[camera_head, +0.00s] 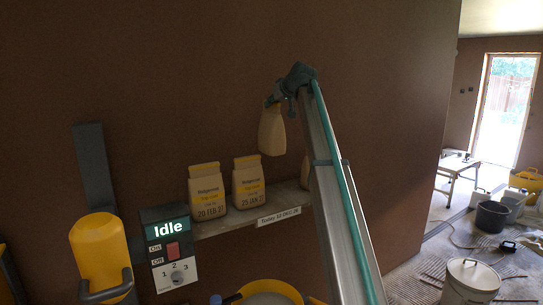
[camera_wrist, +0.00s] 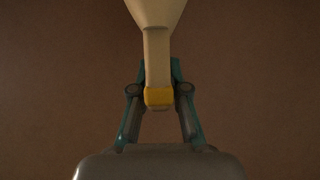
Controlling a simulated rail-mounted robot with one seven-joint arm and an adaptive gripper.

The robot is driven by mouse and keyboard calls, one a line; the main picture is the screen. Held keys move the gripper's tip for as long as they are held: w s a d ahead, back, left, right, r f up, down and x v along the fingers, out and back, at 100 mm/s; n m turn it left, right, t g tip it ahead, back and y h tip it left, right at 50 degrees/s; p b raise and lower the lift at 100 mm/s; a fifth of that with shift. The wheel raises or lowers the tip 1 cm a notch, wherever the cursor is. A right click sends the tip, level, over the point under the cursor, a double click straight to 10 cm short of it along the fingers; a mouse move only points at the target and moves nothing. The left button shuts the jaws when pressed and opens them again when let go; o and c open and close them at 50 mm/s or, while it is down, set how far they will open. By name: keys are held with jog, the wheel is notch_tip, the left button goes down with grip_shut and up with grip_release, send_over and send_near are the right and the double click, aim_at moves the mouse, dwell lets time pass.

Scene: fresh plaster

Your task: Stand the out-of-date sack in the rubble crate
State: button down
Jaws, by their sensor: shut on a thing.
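My gripper (camera_head: 275,100) is shut on the top of a tan sack (camera_head: 272,132), which hangs in the air above the shelf (camera_head: 226,224). In the wrist view, the sack (camera_wrist: 157,42) is held by its narrow neck between both fingers (camera_wrist: 159,75), with a yellow band at its end. Its date is not visible. Two yellow-topped sacks stand on the shelf: one marked 20 FEB (camera_head: 208,190), one marked 25 JAN (camera_head: 249,182); their years are hard to read. Part of another sack (camera_head: 305,173) shows behind my arm. I cannot make out the rubble crate.
A shelf label (camera_head: 282,216) gives today's date as 12 DEC. A control box (camera_head: 168,250) reading Idle and a yellow machine (camera_head: 102,250) are at left. A yellow-rimmed tub (camera_head: 268,291) is below. Buckets (camera_head: 491,216) stand at right.

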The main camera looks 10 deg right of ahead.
aim_at(272, 153)
notch_tip(272, 153, down, 20)
jog(key=p, duration=0.6)
jog(key=shift+r, duration=0.1)
jog(key=c, duration=1.6)
grip_release()
jog(key=shift+f, duration=0.25)
jog(key=o, duration=0.4)
jog(key=shift+r, duration=0.1)
